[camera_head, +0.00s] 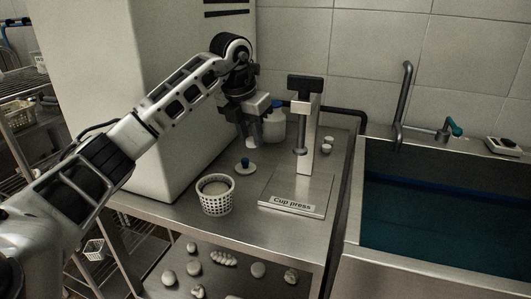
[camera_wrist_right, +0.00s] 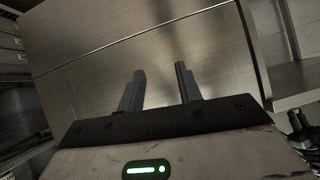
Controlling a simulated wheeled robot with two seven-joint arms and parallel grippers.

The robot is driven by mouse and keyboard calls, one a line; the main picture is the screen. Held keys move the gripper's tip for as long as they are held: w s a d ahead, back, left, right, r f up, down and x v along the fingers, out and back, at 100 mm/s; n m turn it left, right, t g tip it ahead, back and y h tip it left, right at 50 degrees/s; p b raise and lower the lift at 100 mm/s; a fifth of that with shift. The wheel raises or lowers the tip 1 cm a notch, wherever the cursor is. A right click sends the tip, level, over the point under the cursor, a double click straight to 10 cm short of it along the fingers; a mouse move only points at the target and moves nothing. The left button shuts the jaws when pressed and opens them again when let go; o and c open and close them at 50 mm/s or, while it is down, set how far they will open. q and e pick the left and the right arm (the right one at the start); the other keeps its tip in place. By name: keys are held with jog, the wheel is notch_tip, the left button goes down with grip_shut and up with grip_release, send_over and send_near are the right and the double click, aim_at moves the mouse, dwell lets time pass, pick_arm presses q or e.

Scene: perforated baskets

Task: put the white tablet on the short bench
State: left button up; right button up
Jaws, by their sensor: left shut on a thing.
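My left gripper (camera_head: 249,127) is above the back of the steel bench (camera_head: 165,209), in front of a white bottle. I cannot tell which thing is the white tablet, or whether this is the short bench. My right gripper (camera_wrist_right: 160,68) is open and empty in the right wrist view, before a plain pale surface.
A white perforated basket (camera_head: 215,201) stands near the bench's front edge. The blue-capped bottle (camera_head: 275,125) stands at the back. Several pale stones (camera_head: 222,259) lie below. A sink (camera_head: 440,220) is at right.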

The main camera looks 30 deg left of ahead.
pick_arm(q)
send_over(264, 166)
jog(key=f, duration=0.6)
jog(key=shift+s+f+p, duration=0.3)
jog(key=shift+s+f, duration=0.1)
jog(key=shift+f, duration=1.5)
jog(key=shift+f, duration=0.15)
jog(key=o, duration=1)
jog(key=v, duration=1.2)
jog(key=shift+a+r, duration=0.1)
jog(key=shift+r, duration=0.1)
jog(key=shift+s, duration=0.1)
